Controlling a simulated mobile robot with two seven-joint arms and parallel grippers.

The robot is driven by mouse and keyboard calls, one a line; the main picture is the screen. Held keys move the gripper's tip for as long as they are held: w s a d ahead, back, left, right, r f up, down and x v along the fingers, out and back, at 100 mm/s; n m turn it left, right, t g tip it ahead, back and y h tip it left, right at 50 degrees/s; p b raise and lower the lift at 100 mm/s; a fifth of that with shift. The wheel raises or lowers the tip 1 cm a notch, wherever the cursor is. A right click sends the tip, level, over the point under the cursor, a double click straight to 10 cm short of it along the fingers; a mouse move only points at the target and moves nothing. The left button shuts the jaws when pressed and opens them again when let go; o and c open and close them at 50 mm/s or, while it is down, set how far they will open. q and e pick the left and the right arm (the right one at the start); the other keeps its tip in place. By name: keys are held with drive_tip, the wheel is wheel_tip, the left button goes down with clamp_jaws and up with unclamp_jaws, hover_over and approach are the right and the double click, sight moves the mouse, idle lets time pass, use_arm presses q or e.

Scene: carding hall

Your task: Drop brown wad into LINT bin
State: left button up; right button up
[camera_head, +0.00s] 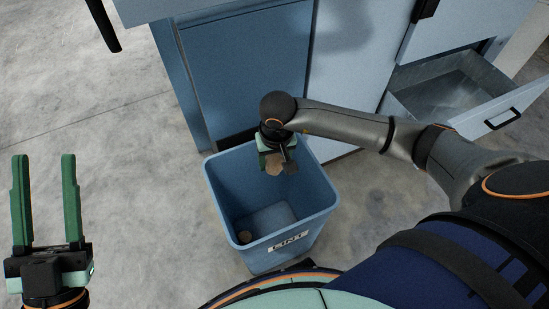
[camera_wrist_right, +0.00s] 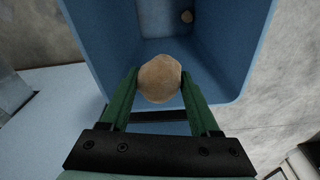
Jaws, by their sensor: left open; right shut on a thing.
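The brown wad (camera_wrist_right: 160,78) is a rounded, lumpy tan ball held between the fingertips of my right gripper (camera_wrist_right: 158,88). In the head view the wad (camera_head: 273,163) shows partly, below the right gripper (camera_head: 275,158). The blue LINT bin (camera_head: 222,203) stands open on the floor with its white label facing me. The right gripper and wad are over the bin's mouth, near its far side. My left gripper (camera_head: 42,160) is open and empty at the far left.
A blue machine cabinet (camera_head: 245,70) stands right behind the bin. An open metal drawer (camera_head: 445,95) juts out at the right. The concrete floor (camera_head: 120,130) to the left of the bin is clear.

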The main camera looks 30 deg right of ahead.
drive_tip(key=shift+f+b, duration=0.45)
drive_tip(key=shift+f, duration=0.45)
use_arm(q)
drive_tip(key=shift+s+d+r+m+h, duration=0.15)
drive_tip(key=shift+s+r+m+h, duration=0.6)
drive_tip(key=shift+h, duration=0.15)
drive_tip(key=shift+s+d+r+m+h, duration=0.1)
drive_tip(key=shift+s+r+m+h, duration=0.6)
drive_tip(key=shift+h, duration=0.2)
use_arm(e)
drive_tip(key=shift+f, duration=0.15)
drive_tip(key=o, duration=1.4)
